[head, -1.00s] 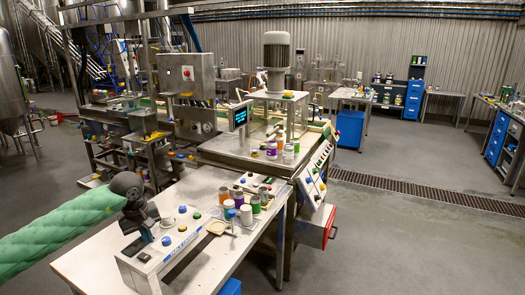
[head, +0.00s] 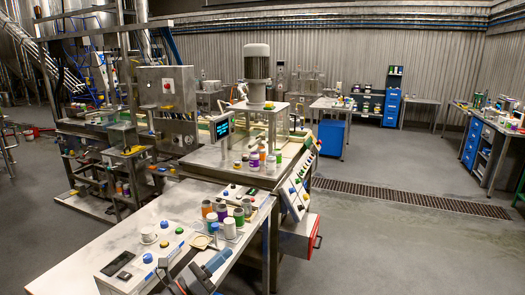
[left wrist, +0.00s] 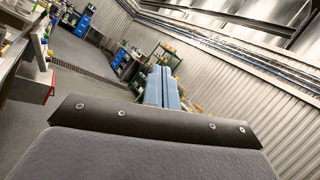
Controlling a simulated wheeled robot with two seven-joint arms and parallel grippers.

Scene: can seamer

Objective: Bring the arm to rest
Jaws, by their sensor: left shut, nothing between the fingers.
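My left gripper (head: 216,263) shows at the bottom of the head view, in front of the near bench's front edge. Its blue-grey fingers are together with nothing between them. In the left wrist view the same shut fingers (left wrist: 162,88) point out over the open floor, toward the far workbenches and the corrugated wall. I cannot tell from the head view whether the gripper touches the bench or hangs just clear of it. Most of the left arm is out of the picture. My right gripper is in neither view.
A red-fronted box (head: 300,238) juts at the bench's right. Open floor (head: 400,245) lies right.

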